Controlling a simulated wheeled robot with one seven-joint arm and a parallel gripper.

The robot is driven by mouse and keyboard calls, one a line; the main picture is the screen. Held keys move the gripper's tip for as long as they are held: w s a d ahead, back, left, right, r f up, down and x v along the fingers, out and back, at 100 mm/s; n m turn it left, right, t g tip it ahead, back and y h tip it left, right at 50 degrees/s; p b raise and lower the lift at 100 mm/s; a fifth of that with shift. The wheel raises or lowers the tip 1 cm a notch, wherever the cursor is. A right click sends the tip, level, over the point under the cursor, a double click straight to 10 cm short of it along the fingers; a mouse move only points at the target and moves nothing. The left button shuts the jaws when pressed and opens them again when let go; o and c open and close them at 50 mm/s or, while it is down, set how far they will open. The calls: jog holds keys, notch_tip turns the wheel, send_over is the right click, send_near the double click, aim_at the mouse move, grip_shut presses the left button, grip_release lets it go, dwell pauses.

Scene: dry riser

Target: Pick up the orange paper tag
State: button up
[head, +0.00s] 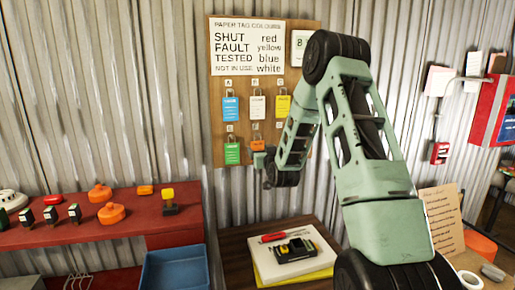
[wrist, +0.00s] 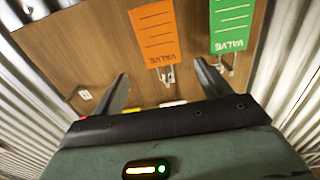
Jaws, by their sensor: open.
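The orange paper tag (head: 257,139) hangs from a padlock in the lower row of the wooden board, to the right of the green tag (head: 232,153). My gripper (head: 262,160) is in front of it and hides its lower part in the head view. In the wrist view the scene appears upside down. The orange tag (wrist: 154,35) is ahead of my open gripper (wrist: 164,82), with its padlock showing between the two fingers. Nothing is between the fingers in their grasp. The green tag (wrist: 231,25) is close beside it, past the right finger.
Blue (head: 230,108), white (head: 257,107) and yellow (head: 283,105) tags hang in the row above. A red shelf (head: 150,220) with orange items stands at left. A blue bin (head: 175,269) and a low wooden table (head: 235,245) are below the board.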

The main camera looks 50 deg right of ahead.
aim_at(258, 145)
jog(key=p+x, duration=0.2)
jog(key=x, duration=0.2)
jog(key=shift+w+d, duration=0.1)
jog(key=shift+w, duration=0.3)
jog(key=shift+w+d+p, duration=0.2)
jog(key=shift+w+p, duration=0.1)
jog(key=shift+c, duration=0.3)
jog(key=c, duration=1)
